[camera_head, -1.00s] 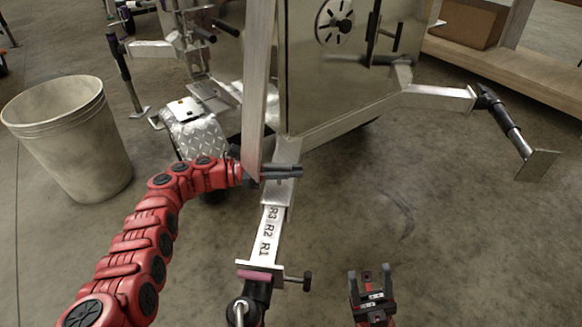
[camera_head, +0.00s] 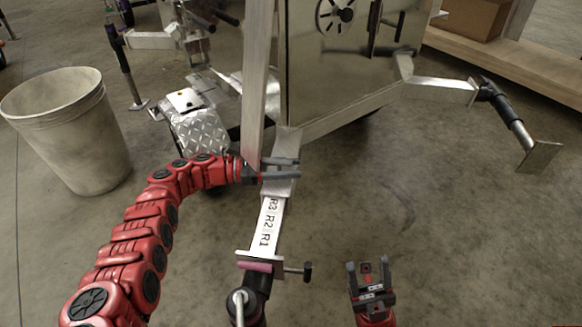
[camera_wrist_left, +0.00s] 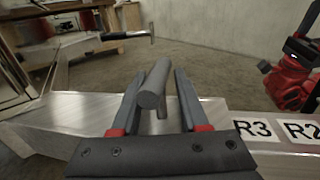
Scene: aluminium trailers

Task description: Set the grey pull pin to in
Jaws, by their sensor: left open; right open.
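The grey pull pin (camera_wrist_left: 154,88) has a cylindrical cross handle on a short stem and stands on the aluminium trailer tongue (camera_wrist_left: 90,110). My left gripper (camera_wrist_left: 160,74) is open, with one finger on each side of the handle and visible gaps between. In the head view my left gripper (camera_head: 297,168) is at the tongue, just above the R3, R2, R1 labels (camera_head: 268,222); the pin is too small to make out there. My right gripper (camera_head: 368,272) is open and empty, to the right of the tongue's near end. The pin's seating depth is hidden.
An upright metal post (camera_head: 255,90) stands close beside my left gripper. The tongue's end has a plate with a black side knob (camera_head: 300,271). A pale bin (camera_head: 70,130) stands at left. A jack leg (camera_head: 515,125) sticks out at right. Floor at right is clear.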

